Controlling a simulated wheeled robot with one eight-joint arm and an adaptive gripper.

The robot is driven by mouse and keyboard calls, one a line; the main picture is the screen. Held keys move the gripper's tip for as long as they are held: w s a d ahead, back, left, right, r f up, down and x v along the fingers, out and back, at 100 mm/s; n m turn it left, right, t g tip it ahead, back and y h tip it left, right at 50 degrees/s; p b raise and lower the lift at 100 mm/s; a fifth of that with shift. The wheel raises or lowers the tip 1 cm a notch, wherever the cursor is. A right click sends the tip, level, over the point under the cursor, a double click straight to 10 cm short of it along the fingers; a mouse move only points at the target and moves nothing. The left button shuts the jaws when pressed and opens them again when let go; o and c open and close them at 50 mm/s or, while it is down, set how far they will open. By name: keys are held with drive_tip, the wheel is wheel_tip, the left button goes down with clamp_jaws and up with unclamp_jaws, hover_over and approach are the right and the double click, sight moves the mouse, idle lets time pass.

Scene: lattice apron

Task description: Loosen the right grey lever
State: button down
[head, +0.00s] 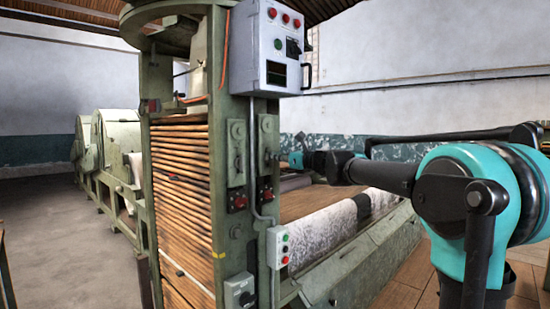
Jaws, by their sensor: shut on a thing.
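The green machine post carries two upright grey-green plates side by side, with small fittings that look like levers. The left grey lever (237,153) stands on the left plate, clear of my arm. The right grey lever (267,143) is on the right plate. My gripper (274,158) reaches in from the right at the height of this plate's middle and is shut on the right lever. The fingers are small and dark here, and the exact contact and the lever's angle cannot be made out.
Red-knobbed fittings (238,201) sit just below the plates. A grey control box (267,55) hangs above, and a small button box (277,247) sits lower on the post. Stacked wooden slats (180,190) fill the left side. Patterned cloth rolls (325,228) lie below my arm.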

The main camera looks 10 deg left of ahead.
drive_tip(key=n, duration=1.1)
drive_tip(key=shift+s+a+f, duration=0.3)
drive_tip(key=shift+s+a, duration=0.1)
drive_tip(key=shift+n, duration=0.4)
drive_tip(key=c, duration=1.6)
unclamp_jaws()
drive_tip(key=shift+a, duration=0.1)
drive_tip(key=shift+f, duration=0.1)
drive_tip(key=v, duration=1.2)
